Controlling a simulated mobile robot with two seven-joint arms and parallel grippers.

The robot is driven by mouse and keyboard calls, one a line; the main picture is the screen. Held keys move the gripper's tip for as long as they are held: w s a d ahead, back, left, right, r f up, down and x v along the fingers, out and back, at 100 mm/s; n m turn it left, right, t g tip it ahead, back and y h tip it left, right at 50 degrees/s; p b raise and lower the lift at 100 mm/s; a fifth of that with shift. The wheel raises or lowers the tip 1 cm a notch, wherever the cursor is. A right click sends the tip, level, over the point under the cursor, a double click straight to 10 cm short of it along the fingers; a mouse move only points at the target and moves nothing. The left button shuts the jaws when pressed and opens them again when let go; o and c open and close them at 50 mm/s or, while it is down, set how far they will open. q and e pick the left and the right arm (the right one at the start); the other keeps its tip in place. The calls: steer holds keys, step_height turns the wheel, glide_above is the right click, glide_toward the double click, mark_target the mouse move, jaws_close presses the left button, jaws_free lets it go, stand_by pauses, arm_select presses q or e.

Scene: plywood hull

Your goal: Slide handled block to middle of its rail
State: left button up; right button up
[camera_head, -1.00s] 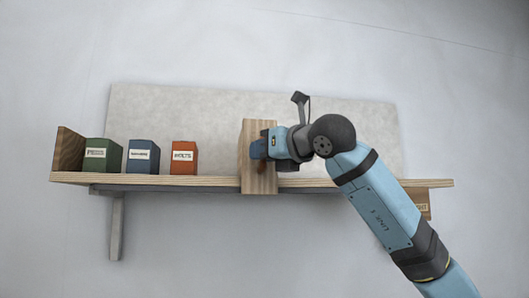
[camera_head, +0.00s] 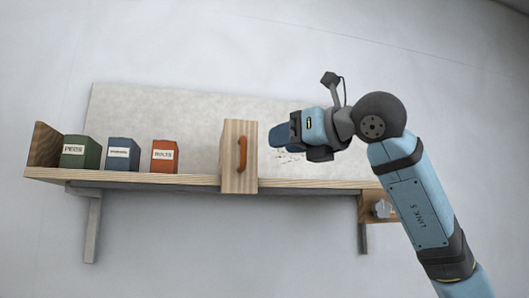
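The wooden block (camera_head: 230,170) is upright, astride the front of a long plywood shelf rail (camera_head: 120,180). An orange-brown handle (camera_head: 242,154) is on its face. It stands around the middle of the visible rail length. My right gripper (camera_head: 280,137) is to the right of the block, with a gap between them, in front of the pale back panel. Its blue fingers point left towards the block, and nothing shows between them. Whether they are apart is not clear from this angle. My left gripper is not in view.
A green box (camera_head: 80,153), a blue box (camera_head: 122,155) and an orange box (camera_head: 164,156) stand on the shelf at the left, beside a wooden end stop (camera_head: 44,145). A bracket with a pale knob (camera_head: 382,209) is below the right end, partly behind my arm.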

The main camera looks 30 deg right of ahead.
steer(key=shift+v, duration=1.15)
